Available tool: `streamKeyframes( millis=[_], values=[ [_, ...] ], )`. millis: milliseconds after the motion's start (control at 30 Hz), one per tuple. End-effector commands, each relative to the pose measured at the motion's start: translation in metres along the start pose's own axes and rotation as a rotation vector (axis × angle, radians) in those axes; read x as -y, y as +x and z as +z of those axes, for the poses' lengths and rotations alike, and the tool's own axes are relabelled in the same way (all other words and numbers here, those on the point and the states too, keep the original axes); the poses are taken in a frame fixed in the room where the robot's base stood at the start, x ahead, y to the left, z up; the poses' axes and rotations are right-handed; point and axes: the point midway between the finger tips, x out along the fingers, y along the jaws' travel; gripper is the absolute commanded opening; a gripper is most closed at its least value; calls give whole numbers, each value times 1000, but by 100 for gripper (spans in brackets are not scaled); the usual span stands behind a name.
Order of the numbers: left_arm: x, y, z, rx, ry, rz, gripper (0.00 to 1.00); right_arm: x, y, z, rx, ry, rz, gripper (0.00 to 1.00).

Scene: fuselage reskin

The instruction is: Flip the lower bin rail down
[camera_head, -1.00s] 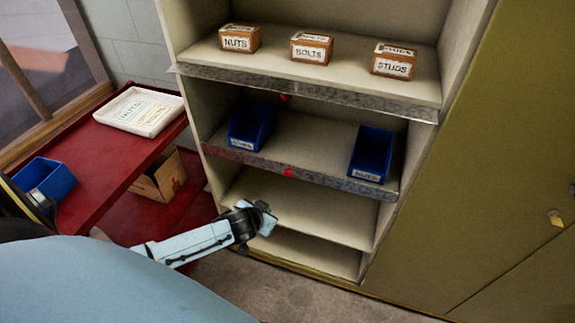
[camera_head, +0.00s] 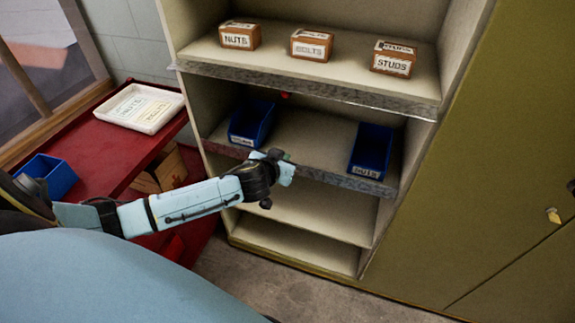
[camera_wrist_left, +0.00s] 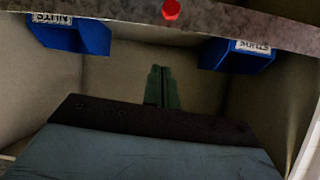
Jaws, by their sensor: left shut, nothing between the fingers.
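The lower bin rail (camera_head: 340,179) is a grey metal strip along the front edge of the shelf with the blue bins. It crosses the top of the left wrist view (camera_wrist_left: 110,12), where its red tab (camera_wrist_left: 171,10) shows. In the head view my arm hides that tab. My left gripper (camera_head: 287,170) is at the middle of this rail, in front of it in the head view. Its fingers show closed together and empty in the left wrist view (camera_wrist_left: 162,86). I cannot tell whether it touches the rail. My right gripper is not in view.
Two blue bins, a left one (camera_head: 250,121) and a right one (camera_head: 371,150), sit behind the lower rail. The upper rail (camera_head: 310,85) runs below the boxes of nuts, bolts and studs. A red cart (camera_head: 100,160) stands left. The lower shelves (camera_head: 320,209) are empty.

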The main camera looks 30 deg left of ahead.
Motion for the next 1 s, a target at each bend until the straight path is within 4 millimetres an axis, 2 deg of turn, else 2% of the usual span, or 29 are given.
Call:
streamKeyframes(
  millis=[300,500,567,700,1000],
  values=[
    [0,54,-1,-2,1,-2,0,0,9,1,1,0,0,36],
    [0,80,3,1,2,-1,0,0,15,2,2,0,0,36],
    [0,74,16,4,4,1,0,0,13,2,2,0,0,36],
    [0,68,30,1,3,0,0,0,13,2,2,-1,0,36],
    [0,64,38,0,1,0,0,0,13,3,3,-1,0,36]
  ],
)
